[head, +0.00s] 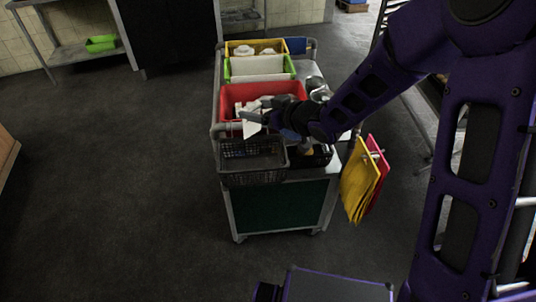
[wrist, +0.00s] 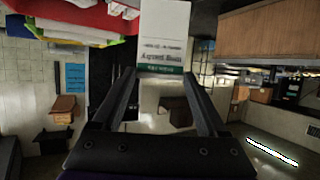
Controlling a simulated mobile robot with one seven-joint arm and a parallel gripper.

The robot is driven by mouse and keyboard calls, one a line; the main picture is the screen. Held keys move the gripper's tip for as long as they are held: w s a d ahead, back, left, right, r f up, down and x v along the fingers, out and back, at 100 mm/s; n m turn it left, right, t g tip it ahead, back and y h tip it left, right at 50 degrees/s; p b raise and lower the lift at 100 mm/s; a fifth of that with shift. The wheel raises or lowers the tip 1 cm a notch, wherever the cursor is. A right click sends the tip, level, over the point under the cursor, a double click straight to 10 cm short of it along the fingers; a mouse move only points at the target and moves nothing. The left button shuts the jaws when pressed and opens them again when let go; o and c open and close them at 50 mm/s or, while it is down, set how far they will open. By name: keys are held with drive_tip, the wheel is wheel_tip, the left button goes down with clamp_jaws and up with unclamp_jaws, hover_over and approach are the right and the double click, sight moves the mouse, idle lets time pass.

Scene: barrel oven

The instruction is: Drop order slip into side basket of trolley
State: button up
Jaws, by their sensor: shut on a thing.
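A white order slip (head: 250,128) with a green printed band hangs from my gripper (head: 262,117). In the wrist view the slip (wrist: 165,38) is between the two fingertips of my gripper (wrist: 160,72), upside down. The trolley (head: 232,203) has a green panel and grey frame. A black mesh side basket (head: 253,177) hangs at its near left end. The slip is above the basket's back part, near the red bin; its exact height above the rim is hard to tell. The basket looks empty.
A red bin (head: 295,92), a green bin (head: 288,68) and a yellow bin (head: 278,43) stand on the trolley. A second dark basket (head: 318,158) is at its near right corner. The floor left is clear.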

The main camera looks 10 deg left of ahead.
sight(252, 126)
drive_tip(key=shift+f+b, duration=2.7)
drive_tip(key=shift+f, duration=0.35)
drive_tip(key=o, duration=1.2)
drive_tip(key=shift+d+r, duration=0.1)
drive_tip(key=p+v, duration=0.4)
drive_tip(key=v, duration=1.3)
drive_tip(key=shift+s, duration=0.15)
drive_tip(key=shift+d, duration=0.15)
